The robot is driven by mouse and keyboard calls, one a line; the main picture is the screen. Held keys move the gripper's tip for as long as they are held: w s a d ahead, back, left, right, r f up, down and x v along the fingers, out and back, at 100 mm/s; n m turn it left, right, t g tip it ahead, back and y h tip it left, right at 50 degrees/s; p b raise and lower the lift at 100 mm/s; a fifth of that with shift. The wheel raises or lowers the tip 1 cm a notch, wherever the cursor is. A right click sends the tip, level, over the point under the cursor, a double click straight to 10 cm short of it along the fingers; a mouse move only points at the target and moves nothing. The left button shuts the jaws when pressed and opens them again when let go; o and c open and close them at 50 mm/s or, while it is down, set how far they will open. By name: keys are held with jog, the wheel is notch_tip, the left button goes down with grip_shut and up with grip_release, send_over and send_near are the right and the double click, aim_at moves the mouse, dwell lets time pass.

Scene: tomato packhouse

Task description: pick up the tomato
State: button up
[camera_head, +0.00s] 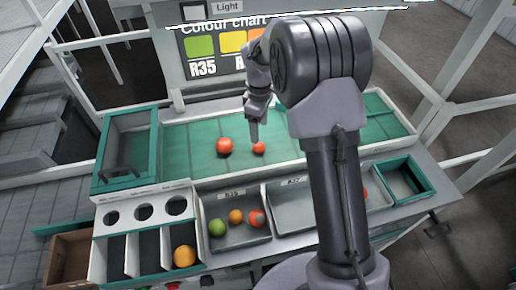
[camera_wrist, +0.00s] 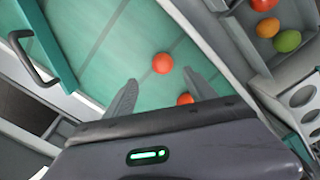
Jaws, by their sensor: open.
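Two red tomatoes lie on the green belt in the head view, a larger one (camera_head: 224,146) on the left and a smaller one (camera_head: 259,148) to its right. My gripper (camera_head: 254,138) points down just above and beside the smaller one. The wrist view shows my open gripper (camera_wrist: 160,77) with nothing held. One tomato (camera_wrist: 163,63) appears between and slightly beyond the fingertips. Another tomato (camera_wrist: 185,99) appears near the right finger, partly hidden by the gripper body. I cannot tell which wrist-view tomato matches which head-view one.
A grey tray (camera_head: 240,242) in front of the belt (camera_head: 190,139) holds green, orange and red tomatoes. An orange tomato (camera_head: 184,256) sits in a front-left compartment. A green-edged bin (camera_head: 413,197) is at right. The colour chart (camera_head: 200,47) stands behind. My arm hides part of the belt.

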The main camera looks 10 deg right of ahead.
aim_at(259, 148)
jog(key=f+b, duration=0.1)
jog(key=f, duration=0.3)
jog(key=f+b, duration=0.2)
jog(key=f, duration=0.2)
jog(key=shift+s+a, duration=0.15)
jog(key=shift+a, duration=0.05)
jog(key=shift+s+r, duration=0.1)
jog(key=shift+c, duration=1.2)
jog(key=c, duration=0.8)
jog(key=shift+r, duration=0.1)
